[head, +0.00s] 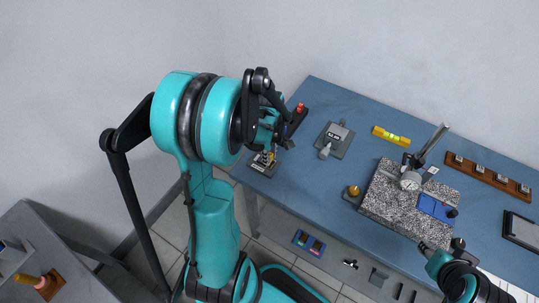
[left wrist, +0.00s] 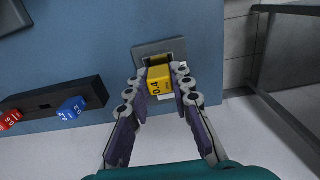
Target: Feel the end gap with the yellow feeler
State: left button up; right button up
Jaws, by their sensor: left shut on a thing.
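The yellow feeler (left wrist: 158,79), marked 0.4, is between the fingers of my left gripper (left wrist: 160,86), which is shut on it. A grey fixture (left wrist: 145,52) with a dark recess lies just beyond the feeler in the left wrist view. I cannot tell whether the feeler's tip is inside it. In the head view my left gripper (head: 268,147) is over this fixture (head: 259,169) at the table's left corner, and my arm partly hides it. My right gripper (head: 440,247) is at the table's front edge at lower right; its finger state is unclear.
A dark rack (left wrist: 40,104) holds a red feeler (left wrist: 9,119) and a blue feeler (left wrist: 71,108). On the blue table (head: 345,95) are a grey device (head: 335,137), a yellow level (head: 391,136), a granite plate (head: 385,205) with a dial gauge (head: 410,181), and a wooden rack (head: 487,175).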

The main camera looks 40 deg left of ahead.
dwell(0.3)
pick_arm(q)
jog(key=shift+r+p, duration=1.95)
jog(key=shift+r, duration=0.55)
jog(key=shift+w, duration=0.1)
